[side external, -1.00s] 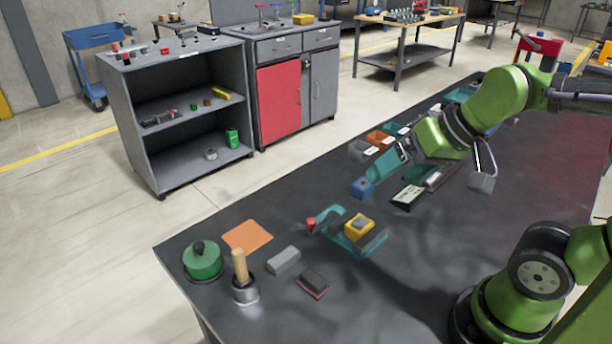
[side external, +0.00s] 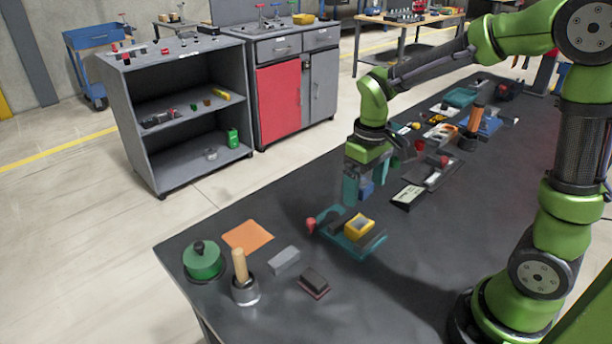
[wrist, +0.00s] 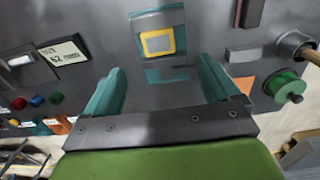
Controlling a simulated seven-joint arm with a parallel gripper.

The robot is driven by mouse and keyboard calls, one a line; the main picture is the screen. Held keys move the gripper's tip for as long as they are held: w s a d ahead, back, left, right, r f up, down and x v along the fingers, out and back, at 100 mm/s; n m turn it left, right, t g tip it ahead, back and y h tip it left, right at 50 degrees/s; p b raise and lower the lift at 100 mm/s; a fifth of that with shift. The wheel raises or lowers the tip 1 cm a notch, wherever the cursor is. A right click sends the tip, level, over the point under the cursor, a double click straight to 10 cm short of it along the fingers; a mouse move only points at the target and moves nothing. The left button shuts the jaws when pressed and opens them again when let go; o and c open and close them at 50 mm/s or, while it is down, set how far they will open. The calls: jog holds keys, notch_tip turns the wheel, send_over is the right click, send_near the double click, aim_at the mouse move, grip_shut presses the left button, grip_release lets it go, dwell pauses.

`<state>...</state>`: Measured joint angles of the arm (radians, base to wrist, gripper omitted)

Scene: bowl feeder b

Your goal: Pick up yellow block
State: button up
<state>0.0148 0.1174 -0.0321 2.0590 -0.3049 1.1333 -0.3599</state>
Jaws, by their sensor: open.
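The yellow block (side external: 359,225) has a grey centre and sits on a teal tray-like fixture (side external: 348,246) on the dark table. In the wrist view the yellow block (wrist: 158,43) shows as a yellow square frame, ahead of and roughly midway between my fingers. My gripper (side external: 352,198) is above the table, just behind and above the fixture in the side view. In the wrist view my gripper's teal fingers (wrist: 160,88) are wide apart with nothing between them. The gripper is apart from the block.
A display box (side external: 407,196) lies to the right. A grey block (side external: 285,260), a green lidded pot (side external: 202,261) and a wooden-handled tool (side external: 241,268) stand at the front left.

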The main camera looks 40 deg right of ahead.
send_over(360, 223)
jog(key=f, duration=0.6)
jog(key=shift+s+a+f, duration=0.15)
jog(key=shift+a+f, duration=0.05)
jog(key=shift+f, duration=0.15)
jog(key=shift+d+f, duration=0.2)
jog(key=shift+f, duration=2.45)
jog(key=shift+r, duration=0.1)
jog(key=c, duration=1.2)
